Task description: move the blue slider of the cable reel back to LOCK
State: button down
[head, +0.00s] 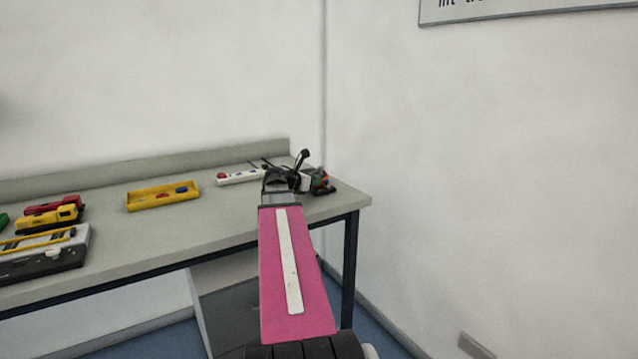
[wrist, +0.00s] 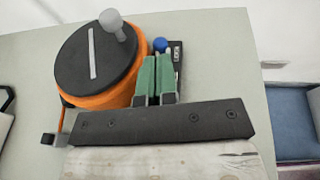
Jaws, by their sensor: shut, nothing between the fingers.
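The cable reel (wrist: 75,65) has an orange body, a black top with a white stripe and a grey crank knob. In the wrist view it stands left of my gripper (wrist: 155,57); in the head view my arm mostly hides it. The slider's round blue knob (wrist: 160,44) shows just beyond my fingertips, beside the reel, at a black plate (wrist: 178,57) with small white lettering that I cannot read. My green fingers are shut and empty. They look very close to the knob; I cannot tell if they touch it.
The grey bench (head: 225,220) ends just right of the reel, near the wall.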

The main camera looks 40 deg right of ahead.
jog(key=v, duration=1.1)
